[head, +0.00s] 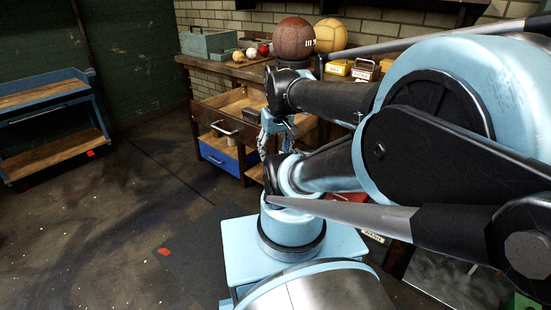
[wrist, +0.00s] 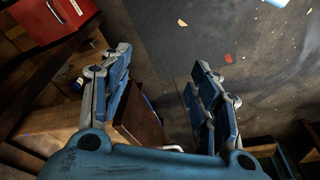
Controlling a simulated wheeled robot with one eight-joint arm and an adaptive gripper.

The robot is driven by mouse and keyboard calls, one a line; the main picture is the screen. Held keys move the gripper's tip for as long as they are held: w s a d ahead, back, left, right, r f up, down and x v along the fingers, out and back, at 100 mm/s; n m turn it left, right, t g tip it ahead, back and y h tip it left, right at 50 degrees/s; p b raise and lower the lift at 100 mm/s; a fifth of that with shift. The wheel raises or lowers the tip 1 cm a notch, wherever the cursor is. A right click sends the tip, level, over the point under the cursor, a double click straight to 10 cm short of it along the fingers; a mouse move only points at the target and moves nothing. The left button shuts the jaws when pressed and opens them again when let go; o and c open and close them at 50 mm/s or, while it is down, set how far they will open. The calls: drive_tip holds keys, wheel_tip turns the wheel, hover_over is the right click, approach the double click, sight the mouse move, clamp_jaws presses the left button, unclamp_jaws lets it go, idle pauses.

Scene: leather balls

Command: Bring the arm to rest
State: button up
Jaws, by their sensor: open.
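My gripper (wrist: 160,62) is open in the wrist view, with its two blue-and-grey fingers spread apart and nothing between them. Past the fingers, dark floor and part of a wooden drawer unit show. In the head view my gripper (head: 275,137) hangs in front of the workbench, small and partly hidden by my own arm links. My arm is folded across the right side of the head view. A brown leather ball (head: 294,38) and a tan leather ball (head: 330,35) sit on the bench top behind my arm.
The wooden workbench (head: 222,68) holds a grey-green toolbox (head: 208,43) and several small balls. One drawer (head: 226,125) is pulled out above a blue bin (head: 226,157). A blue shelf cart (head: 50,95) stands at left. The floor between is clear except for small scraps.

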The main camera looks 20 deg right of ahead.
drive_tip(key=shift+s+f+m, duration=0.3)
drive_tip(key=shift+s+f, duration=0.65)
drive_tip(key=shift+s, duration=0.15)
drive_tip(key=shift+w+f, duration=0.2)
drive_tip(key=shift+w, duration=0.3)
